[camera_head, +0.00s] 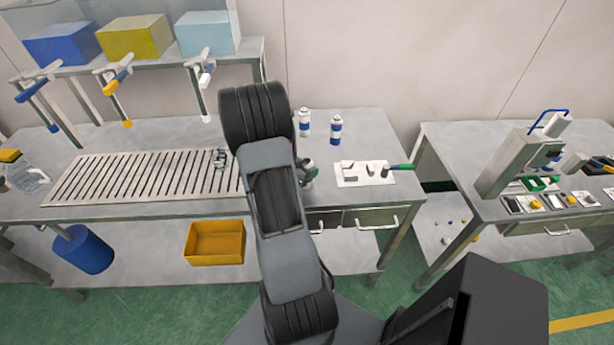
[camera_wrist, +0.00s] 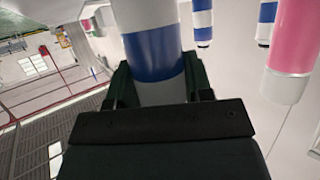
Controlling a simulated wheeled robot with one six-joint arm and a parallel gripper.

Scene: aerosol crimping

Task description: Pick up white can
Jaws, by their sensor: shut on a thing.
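A white can with a blue band (camera_wrist: 154,50) fills the top middle of the wrist view. My gripper (camera_wrist: 158,80) is shut on it, with one dark green finger on each side. The can's far end is cut off by the frame edge, so I cannot tell whether it touches the table. In the head view my arm hides the held can, and only a small part of my gripper shows beside the arm. Two other white cans with blue bands, a left one (camera_head: 304,122) and a right one (camera_head: 335,128), stand upright on the table behind the arm.
A pink and white cylinder (camera_wrist: 294,45) is close at the right of the wrist view. A slotted grate (camera_head: 135,178) lies left on the table (camera_head: 375,132). A white plate with a green-handled tool (camera_head: 362,177) is at right. An orange bin (camera_head: 215,243) sits below.

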